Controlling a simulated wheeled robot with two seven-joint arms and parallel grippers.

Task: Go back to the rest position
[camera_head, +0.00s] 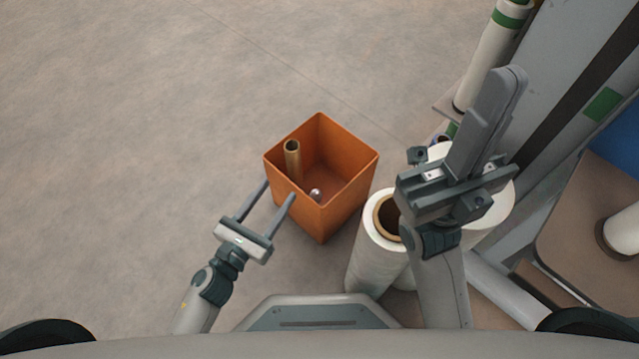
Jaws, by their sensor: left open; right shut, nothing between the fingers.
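My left gripper (279,191) is open, with its two fingers apart and nothing between them. Its fingertips are at the near left side of an orange bin (345,207); I cannot tell whether they touch it. My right gripper (508,78) is shut and empty. It is raised above the white rolls at the right, its fingers pointing up and to the right in the picture, and it hides part of what is behind it.
The bin holds a brown cardboard tube (292,158) and a small pale round thing (315,194). White film rolls (370,255) stand under my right arm. A grey machine frame (560,75) fills the right. Open floor (130,130) lies left.

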